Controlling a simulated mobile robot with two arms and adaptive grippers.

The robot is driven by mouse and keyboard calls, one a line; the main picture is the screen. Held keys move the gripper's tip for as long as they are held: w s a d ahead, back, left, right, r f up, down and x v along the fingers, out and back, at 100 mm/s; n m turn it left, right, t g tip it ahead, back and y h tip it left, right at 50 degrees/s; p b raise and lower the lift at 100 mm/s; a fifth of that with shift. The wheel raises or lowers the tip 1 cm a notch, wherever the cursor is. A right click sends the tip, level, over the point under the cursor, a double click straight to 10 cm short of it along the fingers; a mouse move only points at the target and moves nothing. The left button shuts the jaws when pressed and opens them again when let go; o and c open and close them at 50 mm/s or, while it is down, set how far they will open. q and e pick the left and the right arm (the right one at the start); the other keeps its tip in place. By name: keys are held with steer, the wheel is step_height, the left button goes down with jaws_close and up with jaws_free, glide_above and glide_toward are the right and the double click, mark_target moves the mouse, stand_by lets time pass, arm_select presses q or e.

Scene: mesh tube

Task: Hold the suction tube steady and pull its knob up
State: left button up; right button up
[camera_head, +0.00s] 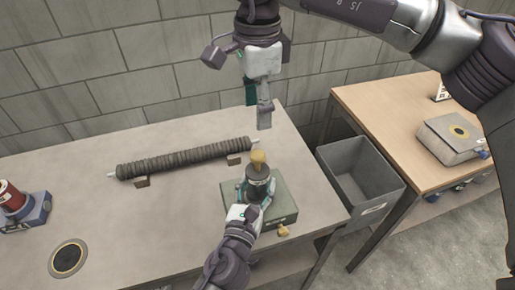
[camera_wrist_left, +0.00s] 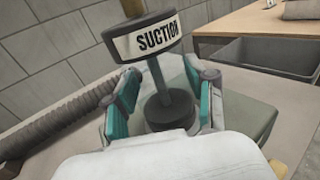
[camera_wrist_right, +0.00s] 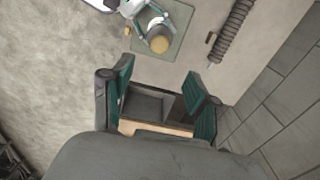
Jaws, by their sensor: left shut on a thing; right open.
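The suction tube (camera_head: 259,181) is a dark upright cylinder standing on a grey-green box (camera_head: 285,205). Its tan knob (camera_head: 258,158) is on top. In the left wrist view its black drum with a white "SUCTION" label (camera_wrist_left: 158,38) sits on a rod above a dark collar (camera_wrist_left: 168,110). My left gripper (camera_head: 256,190) is shut on the tube, with teal fingers on both sides of its lower part (camera_wrist_left: 155,98). My right gripper (camera_head: 264,127) points down, open and empty, above the knob. In the right wrist view the knob (camera_wrist_right: 159,44) lies beyond the open fingers (camera_wrist_right: 160,85).
A ribbed dark hose (camera_head: 185,157) lies on small blocks at the back of the table. A red cylinder on a blue base (camera_head: 20,206) stands at left. A grey bin (camera_head: 358,175) and a wooden table (camera_head: 400,100) are at right. A small tan knob-like piece (camera_head: 283,231) is at the box's front.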

mark_target(258, 154)
step_height(258, 154, down, 11)
steer(key=shift+f, duration=0.1)
stand_by(0.3)
jaws_close()
